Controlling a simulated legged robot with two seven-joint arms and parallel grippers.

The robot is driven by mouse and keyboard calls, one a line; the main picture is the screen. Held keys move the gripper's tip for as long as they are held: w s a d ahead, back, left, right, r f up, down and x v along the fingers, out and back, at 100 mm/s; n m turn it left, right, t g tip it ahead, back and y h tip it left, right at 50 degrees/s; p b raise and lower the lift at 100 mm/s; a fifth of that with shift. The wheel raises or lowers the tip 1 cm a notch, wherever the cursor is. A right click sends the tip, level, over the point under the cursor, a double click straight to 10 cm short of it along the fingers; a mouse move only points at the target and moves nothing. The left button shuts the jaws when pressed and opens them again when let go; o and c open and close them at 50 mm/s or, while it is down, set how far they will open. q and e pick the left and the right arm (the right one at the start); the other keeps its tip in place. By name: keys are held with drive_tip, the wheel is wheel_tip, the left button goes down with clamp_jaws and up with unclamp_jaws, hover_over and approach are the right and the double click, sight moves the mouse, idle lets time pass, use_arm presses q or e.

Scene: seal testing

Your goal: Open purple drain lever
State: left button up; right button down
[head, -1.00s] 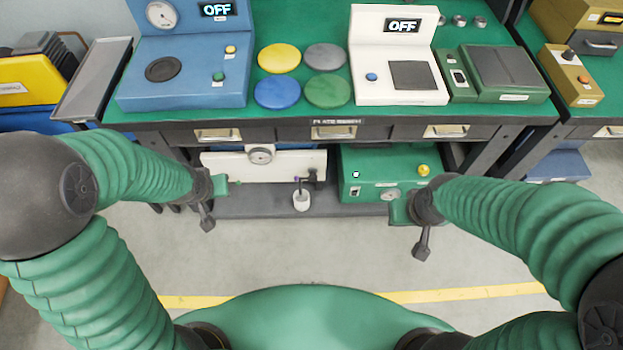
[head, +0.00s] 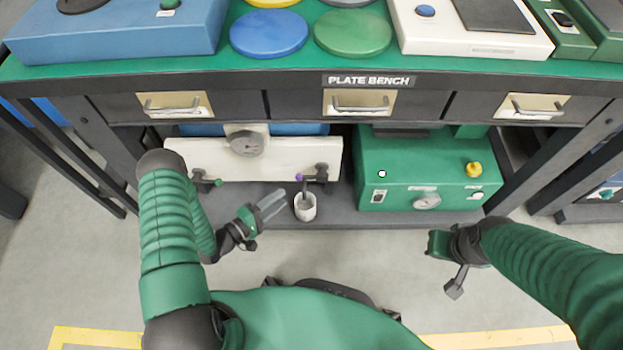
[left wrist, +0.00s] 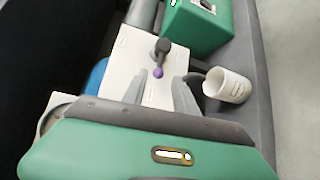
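The purple drain lever (head: 299,177) is a small purple-tipped handle by a dark valve on the right of a white panel (head: 265,162), on the shelf under the bench. A white cup (head: 305,208) stands below it. My left gripper (head: 272,202) is at the shelf front, left of the cup, its fingers apart and empty. In the left wrist view the purple knob (left wrist: 158,73) shows beyond and between the left gripper's fingers (left wrist: 160,88), with no visible contact. My right gripper (head: 437,243) hangs in front of the green box, away from the lever; its finger gap is unclear.
The bench edge with drawers (head: 360,103) overhangs the shelf. A pressure gauge (head: 246,143) and a green-tipped valve (head: 207,180) sit on the panel. A green box (head: 400,150) with a yellow knob stands right of it. The floor in front is clear.

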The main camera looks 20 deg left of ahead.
use_arm(q)
drive_tip(key=b+x, duration=0.2)
drive_tip(key=x, duration=0.2)
drive_tip(key=b+x, duration=0.1)
drive_tip(key=x, duration=0.3)
drive_tip(key=b+x, duration=0.2)
drive_tip(key=x, duration=0.3)
drive_tip(key=shift+w+a+f+b, duration=0.1)
drive_tip(key=shift+w+f+b, duration=0.1)
drive_tip(key=shift+f+b, duration=0.1)
drive_tip(key=shift+w+r, duration=0.1)
drive_tip(key=shift+w, duration=0.1)
drive_tip(key=shift+c, duration=0.2)
clamp_jaws()
drive_tip(key=shift+s, duration=0.1)
